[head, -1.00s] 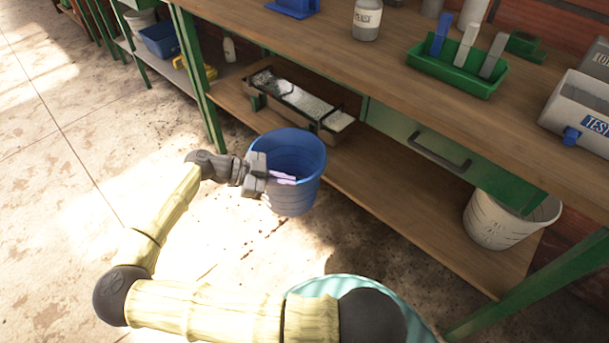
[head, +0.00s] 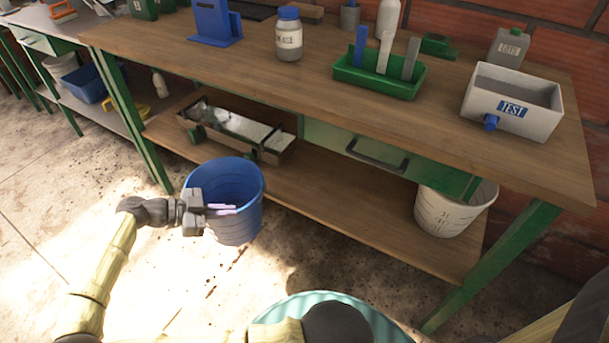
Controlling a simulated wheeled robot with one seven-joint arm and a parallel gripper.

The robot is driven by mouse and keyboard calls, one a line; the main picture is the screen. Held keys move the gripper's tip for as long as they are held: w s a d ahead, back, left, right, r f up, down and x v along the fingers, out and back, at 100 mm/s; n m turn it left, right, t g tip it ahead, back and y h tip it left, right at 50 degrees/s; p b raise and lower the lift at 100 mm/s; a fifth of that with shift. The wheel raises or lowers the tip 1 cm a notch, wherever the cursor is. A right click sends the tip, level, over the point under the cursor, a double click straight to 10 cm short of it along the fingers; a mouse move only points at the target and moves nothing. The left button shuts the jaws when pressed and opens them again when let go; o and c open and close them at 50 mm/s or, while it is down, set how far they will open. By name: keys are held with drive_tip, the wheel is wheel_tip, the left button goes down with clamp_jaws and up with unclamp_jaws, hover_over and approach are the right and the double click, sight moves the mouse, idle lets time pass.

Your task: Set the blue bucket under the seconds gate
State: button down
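The blue bucket (head: 238,228) is upright in front of the workbench's low shelf, left of centre in the head view. I cannot tell whether its base rests on the floor. My gripper (head: 221,209) comes from the left and lies across the bucket's near side, below the rim. Its two pale purple fingertips show close together in front of the blue wall. I cannot tell whether they grip a part of the bucket or only lie beside it. I can make out no seconds gate in this view.
A wooden workbench (head: 300,100) with green legs stands behind the bucket. Its low shelf (head: 345,217) holds a metal trough (head: 235,128) and a white bucket (head: 447,212). A smaller blue container (head: 84,83) sits farther left. The floor (head: 50,180) at left is open.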

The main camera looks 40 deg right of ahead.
drive_tip(key=w+d+f+n+t, duration=0.6)
drive_tip(key=d+f+n+t, duration=0.1)
drive_tip(key=d+n+t, duration=0.15)
drive_tip(key=w+a+r+n+t+y, duration=0.1)
drive_tip(key=a+n+t+y, duration=0.3)
drive_tip(key=a+n, duration=0.1)
drive_tip(key=w+a+r+n+t+y, duration=0.1)
drive_tip(key=w+a+n+t+y, duration=0.1)
drive_tip(key=a+n+t+y, duration=0.2)
drive_tip(key=shift+w+a+r+n+t+y, duration=0.25)
drive_tip(key=shift+a+r+n+t+y, duration=0.25)
drive_tip(key=shift+a, duration=0.35)
drive_tip(key=shift+f, duration=0.1)
